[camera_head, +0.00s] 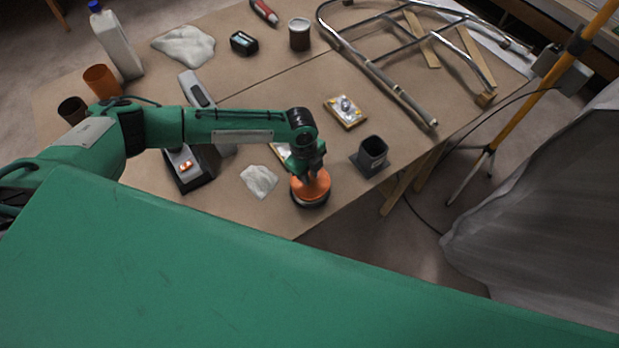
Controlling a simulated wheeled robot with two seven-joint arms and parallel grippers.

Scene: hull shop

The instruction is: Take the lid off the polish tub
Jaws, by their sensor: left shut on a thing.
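The polish tub (312,203) is a low, round, dark tub near the front edge of the paper-covered table. Its orange lid (310,187) shows on top of it; I cannot tell whether there is a gap between them. My left gripper (308,174) points down over the tub and is shut on the orange lid. The gripper hides part of the lid's top. My right gripper is not in view.
A dark square cup (373,152) stands right of the tub, a crumpled white cloth (259,181) left of it. A grey power tool (190,168) lies under my left arm. A metal tube frame (385,75) fills the back right.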

